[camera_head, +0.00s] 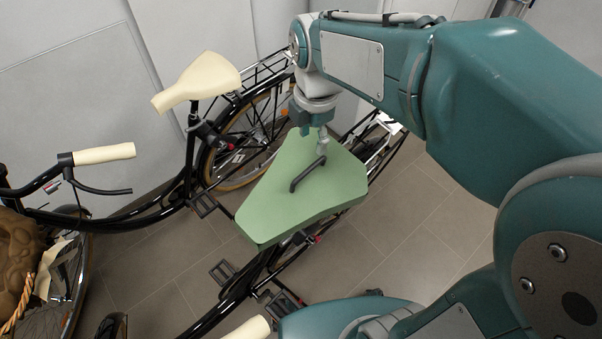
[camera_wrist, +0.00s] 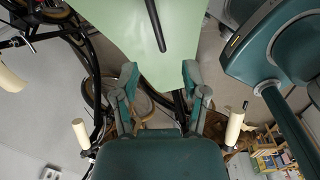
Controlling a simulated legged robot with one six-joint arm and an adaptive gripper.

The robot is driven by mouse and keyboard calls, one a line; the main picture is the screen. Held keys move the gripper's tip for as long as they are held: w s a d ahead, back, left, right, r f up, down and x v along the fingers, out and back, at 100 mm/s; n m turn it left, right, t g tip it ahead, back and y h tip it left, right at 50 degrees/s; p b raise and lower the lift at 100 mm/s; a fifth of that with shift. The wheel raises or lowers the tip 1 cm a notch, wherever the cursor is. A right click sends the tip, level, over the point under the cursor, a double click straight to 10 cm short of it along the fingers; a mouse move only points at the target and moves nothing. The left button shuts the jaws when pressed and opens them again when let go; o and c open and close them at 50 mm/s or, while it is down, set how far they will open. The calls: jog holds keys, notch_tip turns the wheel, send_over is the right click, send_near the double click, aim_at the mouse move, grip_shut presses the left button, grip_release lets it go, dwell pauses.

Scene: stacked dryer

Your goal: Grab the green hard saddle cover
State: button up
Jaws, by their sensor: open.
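The green hard saddle cover (camera_head: 290,205) is a flat, rounded triangular piece with a thick edge, sitting over a black bicycle in the head view. A dark bar handle (camera_head: 308,174) stands on its top. My gripper (camera_head: 318,142) is at the cover's far part, just behind the handle. In the wrist view the cover (camera_wrist: 125,25) fills the upper middle, with the handle (camera_wrist: 155,25) running down it. My gripper (camera_wrist: 160,75) is open there, its fingers spread apart near the cover's lower end. Contact between fingers and cover cannot be told. The seat under the cover is hidden.
A second black bicycle with a cream saddle (camera_head: 198,80) and cream grip (camera_head: 104,154) stands at the left. A brown bag (camera_head: 18,262) is at the far left. Grey wall panels (camera_head: 75,90) close the back. Tiled floor (camera_head: 405,225) shows free at the right.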

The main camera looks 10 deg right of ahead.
aim_at(307, 170)
jog(key=shift+w+a+f+n, duration=0.2)
jog(key=shift+f+n, duration=0.15)
jog(key=shift+n, duration=0.25)
jog(key=shift+w+a+f+n, duration=0.1)
jog(key=shift+w+f+n, duration=0.15)
jog(key=shift+n, duration=0.35)
jog(key=f, duration=0.2)
jog(key=a+f, duration=0.1)
jog(key=f, duration=0.4)
jog(key=d+f, duration=0.1)
jog(key=f, duration=0.2)
jog(key=shift+s, duration=0.1)
jog(key=shift+a+f, duration=0.1)
jog(key=shift+f, duration=0.2)
jog(key=shift+a, duration=0.1)
jog(key=shift+c, duration=0.6)
grip_shut()
